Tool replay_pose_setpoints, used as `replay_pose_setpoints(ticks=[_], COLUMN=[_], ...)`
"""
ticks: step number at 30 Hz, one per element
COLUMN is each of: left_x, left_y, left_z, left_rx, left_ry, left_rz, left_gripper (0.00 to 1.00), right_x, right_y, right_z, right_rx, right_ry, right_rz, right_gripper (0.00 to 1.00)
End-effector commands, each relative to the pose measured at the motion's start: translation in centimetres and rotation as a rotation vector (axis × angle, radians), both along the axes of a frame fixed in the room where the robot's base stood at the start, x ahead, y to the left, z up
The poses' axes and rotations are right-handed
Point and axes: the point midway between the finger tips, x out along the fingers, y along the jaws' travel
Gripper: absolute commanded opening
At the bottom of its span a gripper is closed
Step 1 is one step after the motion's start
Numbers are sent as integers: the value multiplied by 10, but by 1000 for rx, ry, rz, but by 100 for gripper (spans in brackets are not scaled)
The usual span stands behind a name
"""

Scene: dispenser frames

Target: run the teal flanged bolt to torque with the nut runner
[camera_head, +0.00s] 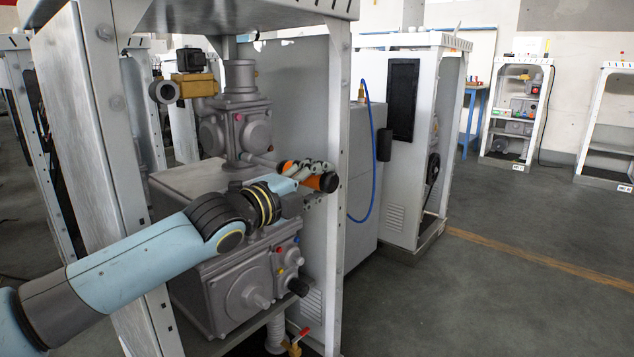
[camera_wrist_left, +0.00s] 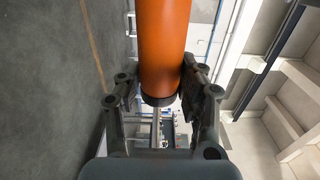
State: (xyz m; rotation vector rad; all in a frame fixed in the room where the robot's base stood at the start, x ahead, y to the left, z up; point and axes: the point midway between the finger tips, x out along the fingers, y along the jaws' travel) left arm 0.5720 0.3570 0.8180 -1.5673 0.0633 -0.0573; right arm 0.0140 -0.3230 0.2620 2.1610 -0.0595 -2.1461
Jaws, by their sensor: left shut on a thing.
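The nut runner, an orange tool with dark ends (camera_head: 328,182), is in my left gripper (camera_head: 307,170) in front of the dispenser frame's inner machinery. In the left wrist view its orange body (camera_wrist_left: 165,42) stands between the two fingers of my left gripper (camera_wrist_left: 160,82), which are shut on it. I cannot make out the teal flanged bolt in either view. My right gripper is not in view.
The white frame's right post (camera_head: 338,210) stands close beside the gripper. The lower grey unit (camera_head: 235,290) has small coloured knobs and a red-handled valve (camera_head: 297,342) below. A white cabinet (camera_head: 405,130) with a blue hose stands behind. The floor at right (camera_head: 500,290) is clear.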

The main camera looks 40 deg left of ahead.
Motion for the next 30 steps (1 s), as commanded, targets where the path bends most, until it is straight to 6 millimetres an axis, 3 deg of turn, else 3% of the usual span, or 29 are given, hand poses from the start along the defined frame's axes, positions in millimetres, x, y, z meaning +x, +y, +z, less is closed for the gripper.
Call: replay_pose_setpoints(ticks=[30], left_x=[1], left_y=[6], left_z=[1], left_rx=[2], left_ry=[-3], left_rz=[-1], left_gripper=[0], right_x=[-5], right_y=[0], right_z=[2], right_rx=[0], right_ry=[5], right_rz=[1], right_gripper=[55])
